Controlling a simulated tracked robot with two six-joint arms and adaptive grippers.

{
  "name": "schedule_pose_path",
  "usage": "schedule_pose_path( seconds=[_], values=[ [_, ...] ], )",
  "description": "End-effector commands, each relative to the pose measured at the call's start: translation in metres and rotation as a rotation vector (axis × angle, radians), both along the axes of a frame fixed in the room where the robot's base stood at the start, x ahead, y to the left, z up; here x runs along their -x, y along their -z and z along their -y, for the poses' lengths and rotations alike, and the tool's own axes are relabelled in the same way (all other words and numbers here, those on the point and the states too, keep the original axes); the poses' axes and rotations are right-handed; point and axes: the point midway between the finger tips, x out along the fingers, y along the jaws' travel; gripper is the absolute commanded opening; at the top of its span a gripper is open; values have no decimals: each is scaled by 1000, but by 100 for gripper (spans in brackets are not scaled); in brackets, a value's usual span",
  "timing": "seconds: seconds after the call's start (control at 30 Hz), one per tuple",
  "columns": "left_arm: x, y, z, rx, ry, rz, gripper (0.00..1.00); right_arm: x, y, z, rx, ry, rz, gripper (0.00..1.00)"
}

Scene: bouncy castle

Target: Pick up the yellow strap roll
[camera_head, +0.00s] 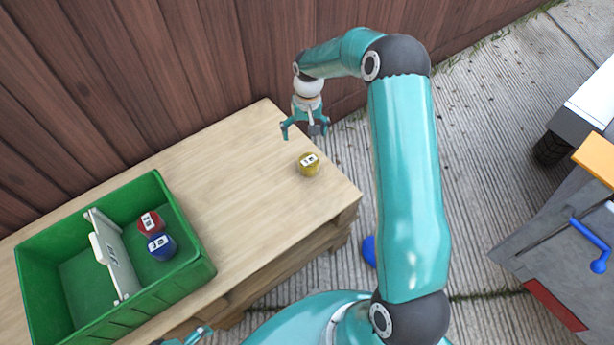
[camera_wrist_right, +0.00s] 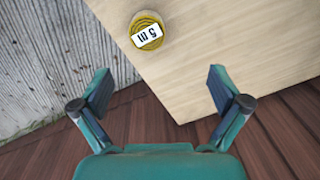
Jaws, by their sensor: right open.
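The yellow strap roll (camera_head: 309,165) stands on the wooden table near its right corner, with a white label on top. In the right wrist view the roll (camera_wrist_right: 147,31) is at the top, ahead of the fingers, and its label reads "5 m". My right gripper (camera_head: 304,131) is open and empty, above the table's far right edge, beyond the roll and apart from it. Its two spread fingers also show in the right wrist view (camera_wrist_right: 158,92). Part of my left gripper (camera_head: 196,336) shows at the bottom edge; its fingers are mostly cut off.
A green crate (camera_head: 190,222) with a white divider (camera_head: 112,254) stands on the left of the table (camera_head: 235,150). A red roll (camera_head: 150,223) and a blue roll (camera_head: 161,246) are in its right compartment. A wooden fence (camera_head: 130,70) runs behind. The table between crate and yellow roll is clear.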

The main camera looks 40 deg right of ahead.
Motion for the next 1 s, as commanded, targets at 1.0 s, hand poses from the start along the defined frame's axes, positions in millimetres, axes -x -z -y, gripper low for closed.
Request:
schedule_pose_path(
  seconds=[1.0],
  values=[
    [0, 25, 0, 0, 0, 1, 100, 1, 116, 20, 29, 41, -19, 99]
  ],
)
